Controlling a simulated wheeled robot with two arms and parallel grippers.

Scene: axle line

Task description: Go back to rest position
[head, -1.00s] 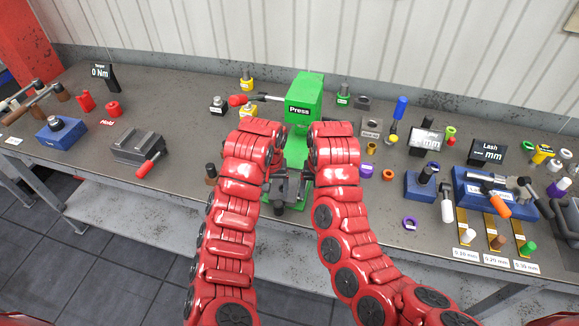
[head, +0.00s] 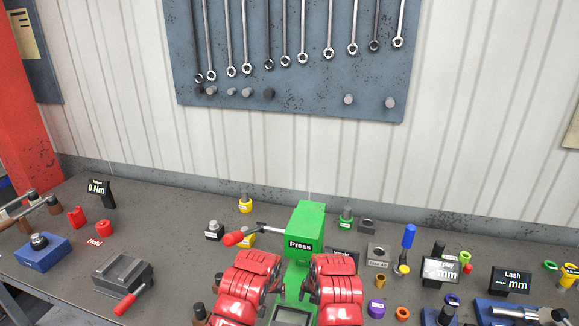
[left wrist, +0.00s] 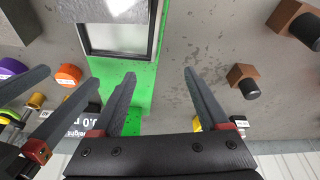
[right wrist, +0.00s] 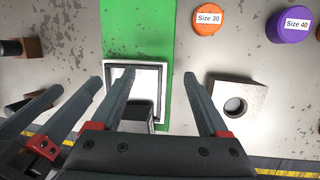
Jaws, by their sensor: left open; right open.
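In the head view both my red arms end side by side in front of the green press (head: 305,228), with the jaws hidden below the wrists. In the left wrist view my left gripper (left wrist: 160,73) is open, with nothing between its fingers, over the bench and beside the green press base (left wrist: 122,110). In the right wrist view my right gripper (right wrist: 159,74) is open and empty, above the press's framed tray (right wrist: 178,82).
A grey vise-like block (head: 122,272) with a red handle lies left, and a blue block (head: 42,252) farther left. Right stand the play display (head: 440,268), Lash display (head: 510,280) and a blue-handled tool (head: 408,238). Wrenches hang on a wall panel (head: 290,95).

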